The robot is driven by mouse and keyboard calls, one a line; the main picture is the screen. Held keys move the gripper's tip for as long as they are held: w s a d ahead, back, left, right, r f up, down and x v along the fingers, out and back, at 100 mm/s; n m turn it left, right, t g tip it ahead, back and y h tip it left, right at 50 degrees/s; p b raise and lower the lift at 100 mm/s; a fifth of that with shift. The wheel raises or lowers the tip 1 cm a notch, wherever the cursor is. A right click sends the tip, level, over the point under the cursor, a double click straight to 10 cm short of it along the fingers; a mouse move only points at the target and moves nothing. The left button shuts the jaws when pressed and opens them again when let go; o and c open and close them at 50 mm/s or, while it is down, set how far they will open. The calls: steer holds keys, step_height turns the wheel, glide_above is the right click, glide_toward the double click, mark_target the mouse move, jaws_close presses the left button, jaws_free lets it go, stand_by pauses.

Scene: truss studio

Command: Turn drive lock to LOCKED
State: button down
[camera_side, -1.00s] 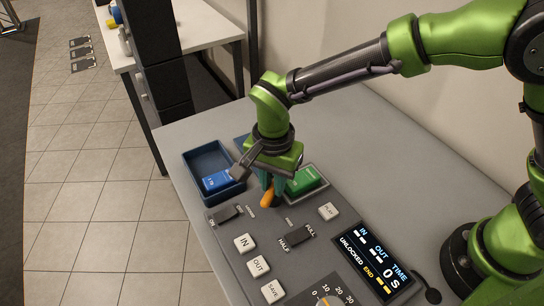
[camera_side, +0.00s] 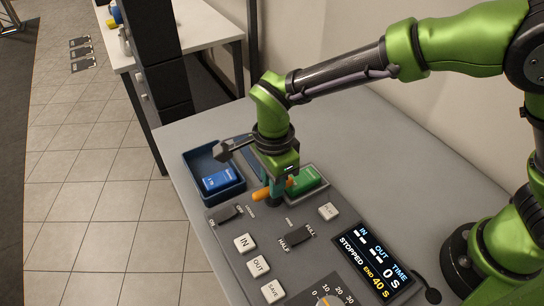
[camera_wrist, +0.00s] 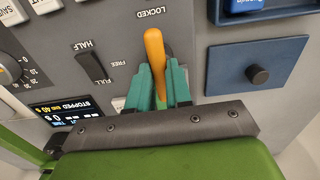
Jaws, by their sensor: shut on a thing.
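The drive lock's orange handle (camera_side: 261,195) is on the grey control panel, and it points left in the side view. In the wrist view the orange handle (camera_wrist: 154,48) points up, its tip just below and right of the LOCKED label (camera_wrist: 150,13). The FREE label (camera_wrist: 119,63) is to its left. My gripper (camera_side: 274,190) is shut on the handle. In the wrist view its teal fingers (camera_wrist: 161,85) stand on both sides of the handle and hide its lower part. The display (camera_side: 372,262) reads STOPPED and END 40 S.
A HALF/FULL switch (camera_side: 297,236), the IN button (camera_side: 245,243), OUT button (camera_side: 258,266) and a PLAY button (camera_side: 328,211) are close by.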

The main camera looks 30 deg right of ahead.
stand_by(0.4)
steer(key=c, duration=1)
jaws_free()
steer(key=shift+c, duration=0.2)
steer(key=shift+r, duration=0.1)
step_height(320, 180, up, 17)
